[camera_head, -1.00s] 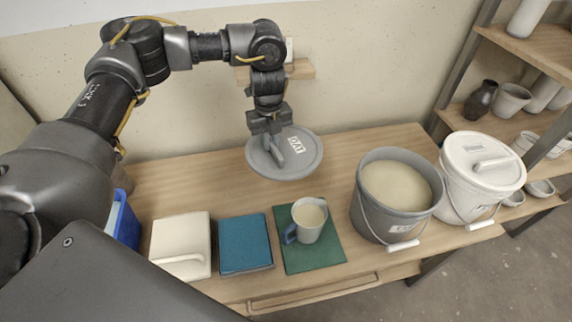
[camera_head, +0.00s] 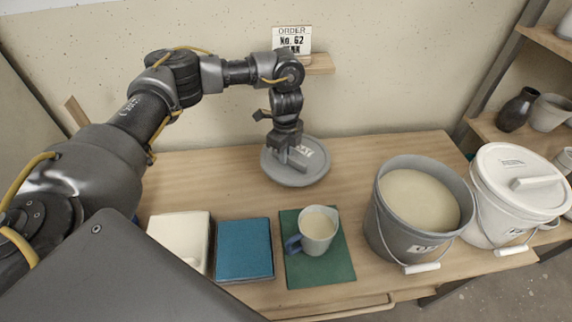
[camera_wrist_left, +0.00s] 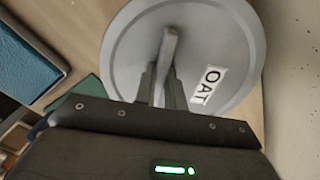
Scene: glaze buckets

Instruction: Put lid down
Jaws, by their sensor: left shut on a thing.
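The grey round lid (camera_head: 314,171) is at the back of the wooden table, behind the green mat. It looks level, low over or on the tabletop; I cannot tell whether it touches. My left gripper (camera_head: 291,153) is above it, shut on its raised handle. In the left wrist view, the lid (camera_wrist_left: 225,45) fills the upper middle, with a white "OAT" label beside the handle. The gripper fingers (camera_wrist_left: 162,88) close around the handle's near end. An open grey bucket (camera_head: 392,232) of cream glaze stands at the right. My right gripper is out of view.
A mug (camera_head: 318,232) stands on the green mat (camera_head: 330,272). A blue block (camera_head: 244,250) and a white box (camera_head: 178,238) lie left of it. A white lidded bucket (camera_head: 490,215) stands far right. An order card (camera_head: 291,39) is on the wall ledge. Bare table surrounds the lid.

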